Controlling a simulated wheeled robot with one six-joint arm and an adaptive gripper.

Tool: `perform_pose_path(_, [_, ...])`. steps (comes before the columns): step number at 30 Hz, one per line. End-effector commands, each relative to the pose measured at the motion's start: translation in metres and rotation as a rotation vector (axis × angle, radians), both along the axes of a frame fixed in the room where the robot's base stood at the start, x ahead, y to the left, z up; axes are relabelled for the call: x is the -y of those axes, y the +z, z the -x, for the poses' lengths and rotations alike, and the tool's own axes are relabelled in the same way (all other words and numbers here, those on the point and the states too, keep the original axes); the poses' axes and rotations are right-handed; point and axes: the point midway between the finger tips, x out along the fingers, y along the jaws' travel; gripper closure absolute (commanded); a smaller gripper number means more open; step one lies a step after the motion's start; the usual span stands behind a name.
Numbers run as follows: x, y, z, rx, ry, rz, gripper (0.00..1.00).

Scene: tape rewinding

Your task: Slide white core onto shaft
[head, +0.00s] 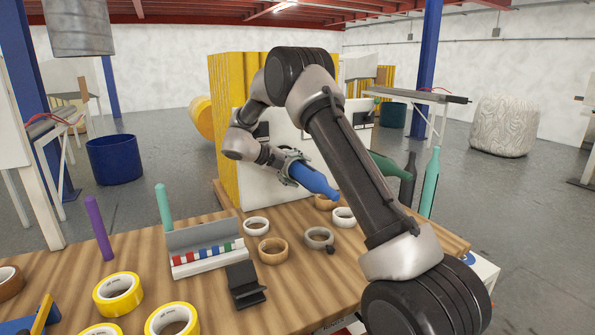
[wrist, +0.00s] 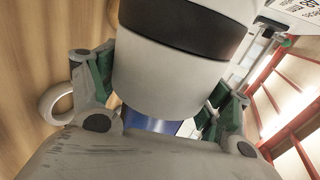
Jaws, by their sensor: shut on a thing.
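My gripper (head: 292,168) is shut on a blue bottle-shaped thing (head: 316,180), held above the far side of the table, tilted with its narrow end down to the right. In the wrist view, blue (wrist: 150,126) shows between my fingers, behind a large white cylinder with a dark band (wrist: 180,75); I cannot tell what that cylinder is. Two white rings (head: 257,226) (head: 344,217) lie on the table, apart from my gripper; I cannot tell which is the white core. A pale ring (wrist: 58,104) also shows in the wrist view. I cannot pick out the shaft.
The wooden table (head: 225,290) holds a tan roll (head: 262,254), a grey roll (head: 319,234), yellow rolls (head: 106,299), and a grey rack with coloured segments (head: 205,250). A purple rod (head: 98,228) and a teal rod (head: 164,208) stand upright at the left. Bottles (head: 430,185) stand at the right.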

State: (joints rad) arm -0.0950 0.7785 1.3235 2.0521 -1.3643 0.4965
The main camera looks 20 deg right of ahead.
Motion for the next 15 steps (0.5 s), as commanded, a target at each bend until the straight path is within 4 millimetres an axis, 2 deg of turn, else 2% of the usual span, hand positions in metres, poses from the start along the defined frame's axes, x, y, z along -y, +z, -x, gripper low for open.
perform_pose_path(1, [0.0,0.0001,0.0,0.0,0.0,0.0,0.17])
perform_pose_path(4, [0.0,0.0001,0.0,0.0,0.0,0.0,0.0])
perform_pose_path(15, [-0.0006,0.0003,0.0,0.0,0.0,0.0,0.0])
